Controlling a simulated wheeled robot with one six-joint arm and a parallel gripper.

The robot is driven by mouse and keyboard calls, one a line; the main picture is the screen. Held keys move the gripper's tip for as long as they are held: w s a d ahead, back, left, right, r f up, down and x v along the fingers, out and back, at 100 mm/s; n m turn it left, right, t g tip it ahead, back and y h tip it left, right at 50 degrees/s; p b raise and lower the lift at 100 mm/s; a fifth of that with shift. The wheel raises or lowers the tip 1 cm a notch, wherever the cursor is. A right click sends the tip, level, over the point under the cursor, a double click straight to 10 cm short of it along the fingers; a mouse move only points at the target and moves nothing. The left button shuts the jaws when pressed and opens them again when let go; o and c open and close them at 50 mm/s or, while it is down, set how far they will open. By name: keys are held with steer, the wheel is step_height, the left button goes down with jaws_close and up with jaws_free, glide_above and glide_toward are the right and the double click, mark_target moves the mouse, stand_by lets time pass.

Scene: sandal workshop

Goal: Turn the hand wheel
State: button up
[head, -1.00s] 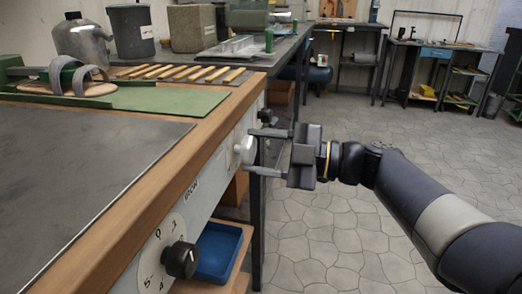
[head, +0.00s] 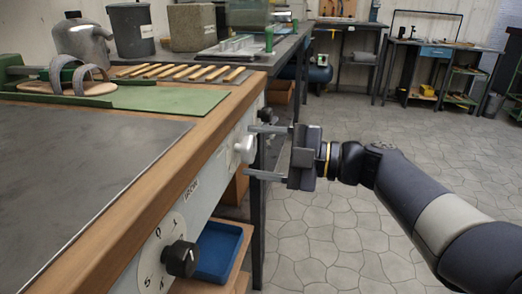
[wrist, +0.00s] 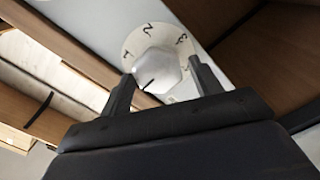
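A pale, many-sided knob (head: 245,149) sticks out from the side panel of the bench, near its far corner. In the wrist view the knob (wrist: 157,70) has a dark pointer line toward the lower left and sits on a round white dial (wrist: 136,45) with numbers. My gripper (head: 264,152) is open, one finger on each side of this knob, with a small gap showing at the right finger. A black knob (head: 181,259) on a numbered dial sits nearer on the same panel. No spoked wheel shows; I cannot tell which knob is the hand wheel.
The wooden bench edge (head: 140,190) runs along the left, above the panel. A blue tray (head: 216,251) lies on a low shelf below. Wooden sticks (head: 190,73) and a sandal form (head: 70,85) lie on the bench. The stone floor (head: 335,240) at right is clear.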

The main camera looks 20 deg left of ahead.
steer(key=shift+o, duration=0.9)
steer(key=shift+d, duration=0.25)
steer(key=w+d+p, duration=0.1)
steer(key=d+p, duration=0.1)
steer(key=d, duration=0.8)
steer(key=shift+d, duration=0.15)
steer(key=a, duration=0.3)
steer(key=a+b, duration=0.1)
steer(key=a, duration=0.3)
steer(key=s+a+b, duration=0.1)
steer(key=a, duration=0.2)
steer(key=shift+a, duration=0.4)
